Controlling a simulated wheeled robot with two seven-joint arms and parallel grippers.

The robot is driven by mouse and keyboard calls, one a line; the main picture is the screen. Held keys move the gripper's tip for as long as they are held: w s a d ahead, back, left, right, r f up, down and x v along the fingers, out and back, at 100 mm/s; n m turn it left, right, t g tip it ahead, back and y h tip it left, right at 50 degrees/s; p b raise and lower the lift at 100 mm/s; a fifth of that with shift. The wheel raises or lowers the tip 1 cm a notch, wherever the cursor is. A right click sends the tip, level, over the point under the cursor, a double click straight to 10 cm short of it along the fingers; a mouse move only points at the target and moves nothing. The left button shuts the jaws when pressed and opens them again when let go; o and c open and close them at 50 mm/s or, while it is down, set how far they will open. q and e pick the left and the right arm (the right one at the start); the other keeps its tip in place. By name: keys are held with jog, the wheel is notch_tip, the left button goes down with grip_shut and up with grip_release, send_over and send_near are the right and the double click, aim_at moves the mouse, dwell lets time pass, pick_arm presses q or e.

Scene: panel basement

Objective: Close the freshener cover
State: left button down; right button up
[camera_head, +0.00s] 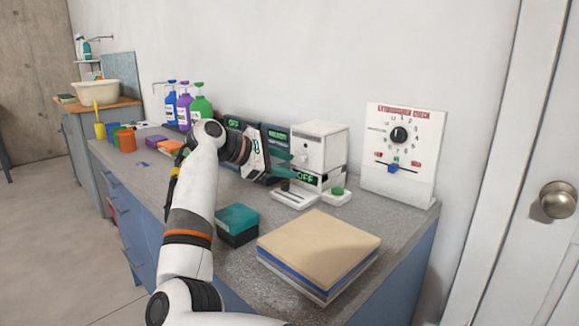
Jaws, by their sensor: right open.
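A white box-shaped unit (320,148) stands on the counter against the wall. It looks like the freshener, but I cannot tell for sure. A small display reading OFF and a green knob (337,190) are at its lower front. My right gripper (287,158) is open, just left of the white unit, with its fingers pointing toward it. I cannot tell whether they touch it. The gripper and wrist hide part of the dark panels behind, so the cover's position is unclear. My left gripper is not in view.
A teal and black box (237,224) and a tan-topped stack (318,250) lie on the front counter. A white dial board (400,150) stands at right. Pump bottles (200,105) and coloured cups stand at left. A door with a knob (558,200) is far right.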

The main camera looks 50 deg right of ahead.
jog(key=p+v, duration=0.1)
jog(key=v, duration=0.9)
jog(key=shift+a, duration=0.2)
jog(key=shift+f, duration=0.15)
